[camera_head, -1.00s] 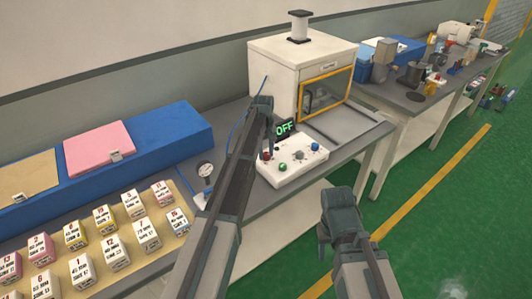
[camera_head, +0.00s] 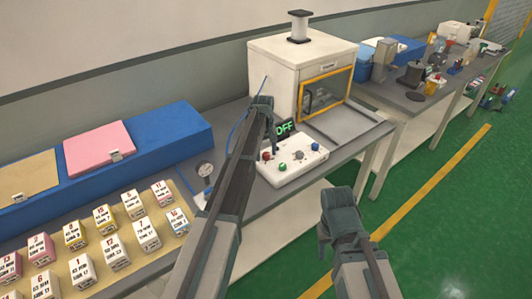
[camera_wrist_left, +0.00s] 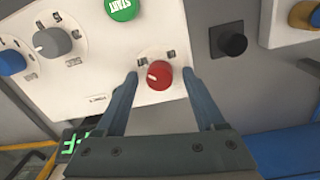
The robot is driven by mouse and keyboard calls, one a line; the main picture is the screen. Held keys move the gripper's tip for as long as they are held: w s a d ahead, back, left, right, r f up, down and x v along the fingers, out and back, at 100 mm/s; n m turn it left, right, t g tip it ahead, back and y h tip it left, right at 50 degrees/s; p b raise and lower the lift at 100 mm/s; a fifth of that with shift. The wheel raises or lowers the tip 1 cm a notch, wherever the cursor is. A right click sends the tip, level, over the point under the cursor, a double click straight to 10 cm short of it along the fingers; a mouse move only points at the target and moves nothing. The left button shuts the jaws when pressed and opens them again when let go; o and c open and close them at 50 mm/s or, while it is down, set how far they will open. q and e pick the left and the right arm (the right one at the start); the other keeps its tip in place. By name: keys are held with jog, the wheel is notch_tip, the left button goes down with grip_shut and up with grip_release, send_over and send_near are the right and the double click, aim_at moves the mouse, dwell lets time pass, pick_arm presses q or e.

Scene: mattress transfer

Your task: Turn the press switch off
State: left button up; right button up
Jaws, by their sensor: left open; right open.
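A white control box (camera_head: 300,174) stands on the bench in front of the white press cabinet, with a small green display reading OFF (camera_head: 284,127) behind it. Its red knob (camera_wrist_left: 159,75) has a white pointer mark, with small labels around it. My left gripper (camera_head: 267,149) reaches down over the box's left side. In the left wrist view its two open fingers stand on either side of the red knob, with a visible gap on each side. The green START button (camera_wrist_left: 122,8) is beyond the knob. My right gripper (camera_head: 324,228) is open and empty, over the floor in front of the bench.
The press cabinet (camera_head: 275,62) has a yellow-framed door. A grey knob (camera_wrist_left: 52,41) and a blue knob (camera_wrist_left: 11,62) share the panel. A gauge (camera_head: 205,171) stands left of the box. Several small labelled boxes (camera_head: 105,218) fill the left bench.

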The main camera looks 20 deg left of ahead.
aim_at(265, 155)
pick_arm(q)
jog(key=shift+r, duration=0.1)
notch_tip(265, 155, up, 14)
jog(key=p, duration=1.3)
jog(key=shift+s+a+f+p, duration=0.15)
jog(key=shift+a+f+p, duration=0.05)
jog(key=shift+p, duration=0.2)
jog(key=shift+s, duration=0.1)
jog(key=s+d+f+m+b, duration=0.2)
jog(key=s+d+m, duration=0.2)
jog(key=s, duration=0.8)
jog(key=s+d+f+m+y+b, duration=0.1)
jog(key=s+d+f+m+b, duration=0.2)
jog(key=s+d, duration=0.4)
jog(key=s+d+f+m+b, duration=0.2)
jog(key=s+d+m, duration=0.3)
jog(key=s, duration=1.2)
jog(key=shift+d+f+y, duration=0.15)
jog(key=shift+d+y, duration=0.15)
jog(key=shift+d, duration=0.3)
jog(key=shift+f+b, duration=0.1)
jog(key=shift+b, duration=0.2)
